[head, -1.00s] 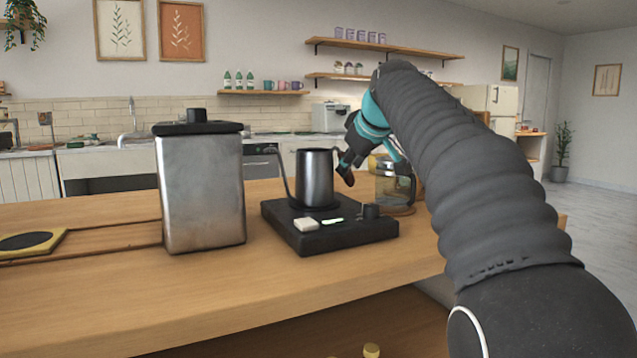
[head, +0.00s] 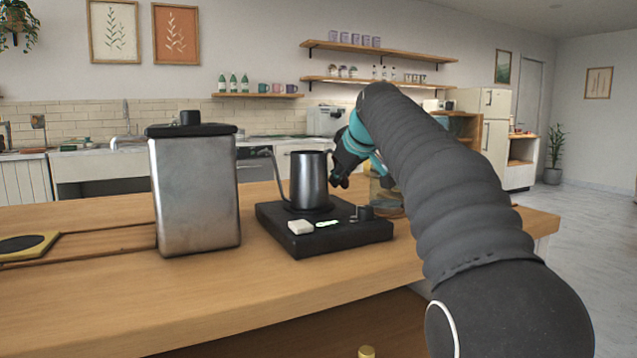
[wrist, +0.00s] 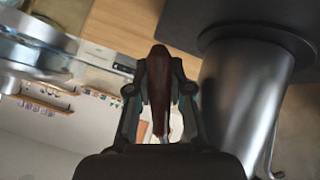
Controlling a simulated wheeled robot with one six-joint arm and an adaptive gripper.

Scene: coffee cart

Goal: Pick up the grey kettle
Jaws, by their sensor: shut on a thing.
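The grey kettle (head: 309,181) is upright at the black scale-like base (head: 325,235), its thin spout pointing left. I cannot tell whether its bottom touches the base or is just clear of it. My gripper (head: 342,178) is at the kettle's right side. In the wrist view, my gripper (wrist: 158,85) is shut on the kettle's dark brown handle (wrist: 159,95), which lies between the two fingers. The kettle's metal body (wrist: 240,95) fills the right of that view, beside the fingers. The handle is mostly hidden in the head view.
A large steel canister (head: 196,195) with a black lid stands left of the base. A glass carafe (head: 386,197) stands close behind my gripper, partly hidden by my arm. The wooden counter (head: 190,290) is clear in front. A yellow-edged board lies at far left.

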